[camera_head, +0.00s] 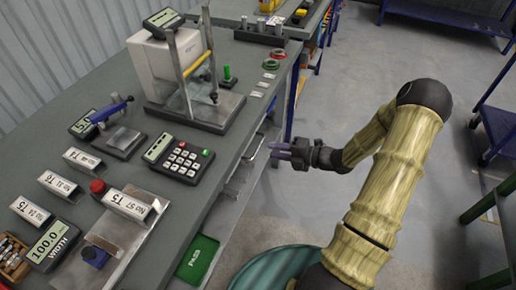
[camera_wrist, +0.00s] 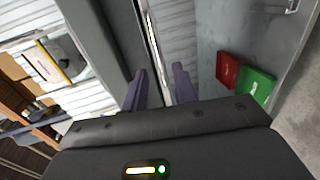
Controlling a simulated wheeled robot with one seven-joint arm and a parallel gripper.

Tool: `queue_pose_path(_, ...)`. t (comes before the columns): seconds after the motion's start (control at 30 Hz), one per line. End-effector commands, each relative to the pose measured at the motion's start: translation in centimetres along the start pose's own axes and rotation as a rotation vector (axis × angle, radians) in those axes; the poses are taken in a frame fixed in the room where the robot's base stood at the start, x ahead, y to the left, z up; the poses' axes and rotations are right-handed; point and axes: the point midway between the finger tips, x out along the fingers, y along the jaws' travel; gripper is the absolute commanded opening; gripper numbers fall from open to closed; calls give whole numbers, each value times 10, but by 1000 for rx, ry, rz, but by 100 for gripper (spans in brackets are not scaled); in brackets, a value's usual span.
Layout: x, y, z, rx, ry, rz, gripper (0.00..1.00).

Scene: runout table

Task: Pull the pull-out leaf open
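My gripper (camera_head: 281,150) is beside the right-hand edge of the grey-green table (camera_head: 200,215) in the head view, its purple fingers pointing at the table's side. In the wrist view my gripper (camera_wrist: 159,78) has its two fingers apart, with nothing clearly held between them. A narrow pale metal edge (camera_wrist: 150,35) runs away beyond the gap between the fingers; I cannot tell whether it belongs to the leaf. In the head view a pale bar-like handle (camera_head: 254,147) shows at the table's side, just left of the fingertips. The pull-out leaf itself cannot be made out clearly.
A green tray (camera_head: 197,258) is at the table's near side; green (camera_wrist: 257,86) and red (camera_wrist: 228,69) bins show in the wrist view. A keypad (camera_head: 178,158) and a gauge stand (camera_head: 195,105) are on the tabletop. Floor (camera_head: 300,210) right of the table is open.

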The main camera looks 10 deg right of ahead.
Motion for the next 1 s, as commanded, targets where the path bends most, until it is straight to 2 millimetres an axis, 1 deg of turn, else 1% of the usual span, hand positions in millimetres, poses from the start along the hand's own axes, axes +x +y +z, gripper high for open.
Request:
queue_pose_path(0.03, 10, -1, -1, 1, 3, 0, 28)
queue_pose_path(0.2, 40, -1, -1, 1, 4, 0, 28)
queue_pose_path(0.3, 55, -1, 0, 0, 2, -1, 28)
queue_pose_path(0.4, 65, 0, -1, -1, 2, 0, 28)
queue_pose_path(0.53, 70, 0, 0, 1, 0, 0, 28)
queue_pose_path(0.77, 70, 0, 0, 1, -1, 0, 28)
queue_pose_path(0.8, 70, 0, 0, 0, -1, 0, 20)
queue_pose_path(0.87, 70, 0, 0, 0, -1, -1, 9)
queue_pose_path(0.9, 70, 0, 0, 0, -1, -1, 1)
queue_pose_path(1.0, 70, 0, 0, 0, -1, -1, 0)
